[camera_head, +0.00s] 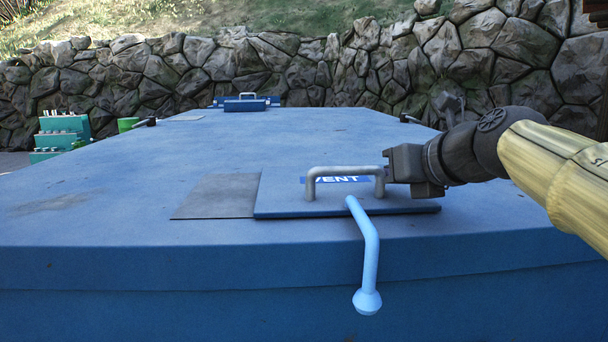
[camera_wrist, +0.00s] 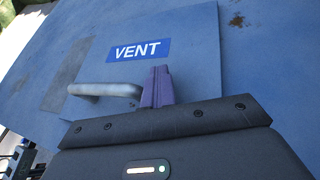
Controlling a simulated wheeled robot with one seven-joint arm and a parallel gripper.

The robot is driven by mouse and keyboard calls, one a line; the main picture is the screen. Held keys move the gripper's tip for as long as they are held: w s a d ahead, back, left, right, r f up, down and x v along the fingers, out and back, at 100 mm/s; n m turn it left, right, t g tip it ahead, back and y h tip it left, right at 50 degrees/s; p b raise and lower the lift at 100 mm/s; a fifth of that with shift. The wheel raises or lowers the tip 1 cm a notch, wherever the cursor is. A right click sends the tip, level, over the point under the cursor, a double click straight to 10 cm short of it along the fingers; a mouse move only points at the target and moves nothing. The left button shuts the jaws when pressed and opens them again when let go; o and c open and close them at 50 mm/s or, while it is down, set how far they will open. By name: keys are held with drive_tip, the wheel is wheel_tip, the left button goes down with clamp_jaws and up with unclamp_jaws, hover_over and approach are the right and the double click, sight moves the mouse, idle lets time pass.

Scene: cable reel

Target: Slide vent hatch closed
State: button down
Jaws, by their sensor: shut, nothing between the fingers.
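The vent hatch (camera_head: 275,203) is a flat blue panel on top of the big blue box, with a grey bar handle (camera_head: 345,171) and a blue VENT label. A dark grey rectangle (camera_head: 205,198) shows to the left of the panel; I cannot tell whether it is an opening or a plate. My gripper (camera_head: 387,171) is at the right end of the handle, its fingers together and empty. In the wrist view the fingers (camera_wrist: 157,87) stand beside the handle's (camera_wrist: 100,90) right end, very close or touching. The panel (camera_wrist: 190,60) lies under them.
A light blue bent rod (camera_head: 369,250) with a flared end reaches from near the panel over the front edge of the box (camera_head: 120,245). A second small handled block (camera_head: 246,103) sits at the far end. A stone wall (camera_head: 300,65) stands behind. The top left is mostly clear.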

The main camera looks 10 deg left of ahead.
sight(318, 174)
drive_tip(key=shift+s+a+p, duration=0.25)
drive_tip(key=shift+a, duration=0.55)
drive_tip(key=shift+s+a+p, duration=0.25)
drive_tip(key=shift+s+a, duration=0.05)
drive_tip(key=shift+a, duration=0.5)
drive_tip(key=shift+s+a+p, duration=0.25)
drive_tip(key=shift+a, duration=0.55)
drive_tip(key=shift+s+a+p, duration=0.3)
drive_tip(key=shift+a+p, duration=0.15)
drive_tip(key=shift+a, duration=0.35)
drive_tip(key=shift+s+a+p, duration=0.3)
drive_tip(key=shift+a+p, duration=0.15)
drive_tip(key=shift+a, duration=0.3)
drive_tip(key=shift+s+a+r+p, duration=0.1)
drive_tip(key=shift+s+a+p, duration=0.1)
drive_tip(key=shift+a+p, duration=0.45)
drive_tip(key=shift+s+a+f+p, duration=0.1)
drive_tip(key=shift+s+a+p, duration=0.1)
drive_tip(key=shift+a+p, duration=0.4)
drive_tip(key=shift+s+a+r+p, duration=0.1)
drive_tip(key=shift+s+a+p, duration=0.1)
drive_tip(key=shift+a+p, duration=0.45)
drive_tip(key=shift+a, duration=0.2)
drive_tip(key=shift+w+d+r+p, duration=0.2)
drive_tip(key=shift+d+r+p, duration=0.1)
drive_tip(key=shift+d+r, duration=0.35)
drive_tip(key=shift+w+d+r+p, duration=0.15)
drive_tip(key=shift+d+r+p, duration=0.2)
drive_tip(key=shift+r, duration=0.4)
